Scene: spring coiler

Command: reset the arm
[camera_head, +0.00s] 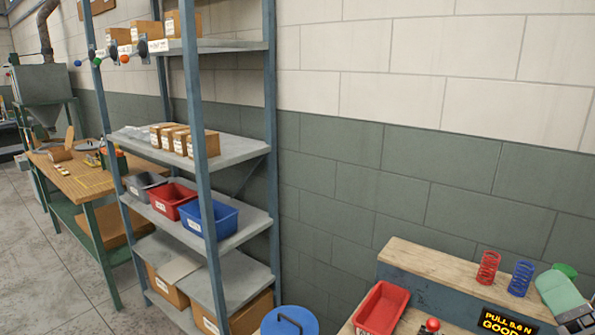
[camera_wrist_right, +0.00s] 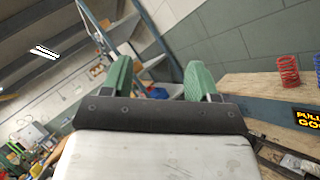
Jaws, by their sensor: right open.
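My right gripper (camera_head: 564,272) shows at the right edge of the head view, partly cut off, beside the blue spring at the wooden ledge. In the right wrist view its two green fingers (camera_wrist_right: 158,80) are spread apart with nothing between them. A red spring (camera_head: 488,268) and a blue spring (camera_head: 521,278) stand upright on the wooden ledge (camera_head: 440,264). The red spring also shows in the right wrist view (camera_wrist_right: 289,76). My left gripper is not in view.
A red bin (camera_head: 381,308) and a red knob (camera_head: 432,325) are on the bench left of a lit sign (camera_head: 506,324). A blue round lid (camera_head: 290,321) is at the bottom. A metal shelf rack (camera_head: 236,147) with boxes and bins stands left. Floor is clear at far left.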

